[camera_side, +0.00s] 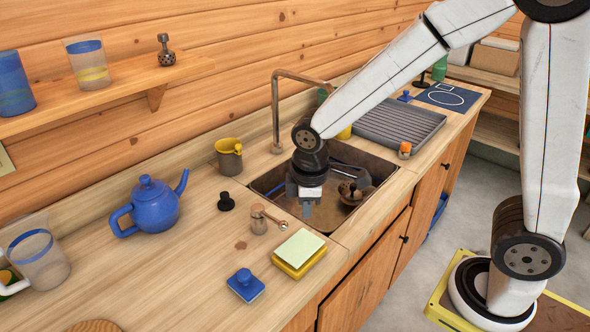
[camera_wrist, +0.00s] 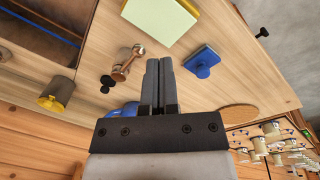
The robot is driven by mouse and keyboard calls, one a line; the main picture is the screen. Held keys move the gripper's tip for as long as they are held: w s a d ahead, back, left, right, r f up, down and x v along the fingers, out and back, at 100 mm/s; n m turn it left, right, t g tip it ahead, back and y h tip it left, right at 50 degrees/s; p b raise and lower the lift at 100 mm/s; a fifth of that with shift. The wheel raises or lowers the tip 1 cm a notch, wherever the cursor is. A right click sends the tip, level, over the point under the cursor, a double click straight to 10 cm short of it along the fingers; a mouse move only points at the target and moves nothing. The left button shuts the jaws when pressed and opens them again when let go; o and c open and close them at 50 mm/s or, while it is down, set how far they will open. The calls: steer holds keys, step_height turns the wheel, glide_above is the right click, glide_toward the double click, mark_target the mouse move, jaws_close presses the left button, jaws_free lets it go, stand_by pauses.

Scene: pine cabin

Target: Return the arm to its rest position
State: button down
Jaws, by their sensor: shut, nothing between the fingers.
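My gripper (camera_side: 307,207) hangs pointing down over the front left part of the sink (camera_side: 268,186) in the side view. Its fingers are together with nothing between them. In the wrist view the two grey fingers of my gripper (camera_wrist: 158,78) lie side by side, closed. My white arm reaches in from the right, bent, with its wrist above the sink.
Near my gripper are a sponge stack (camera_side: 298,253), a small grinder (camera_side: 259,219), a black knob-like piece (camera_side: 226,202) and the faucet (camera_side: 275,112). A drainboard (camera_side: 400,125) lies behind.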

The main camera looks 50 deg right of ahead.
steer(key=s+d+f+m+t, duration=0.1)
steer(key=s+d+f+m, duration=0.1)
steer(key=s+d+m, duration=0.3)
steer(key=shift+s+d+m+t+y, duration=0.3)
steer(key=shift+s+m, duration=0.4)
steer(key=shift+m, duration=1.2)
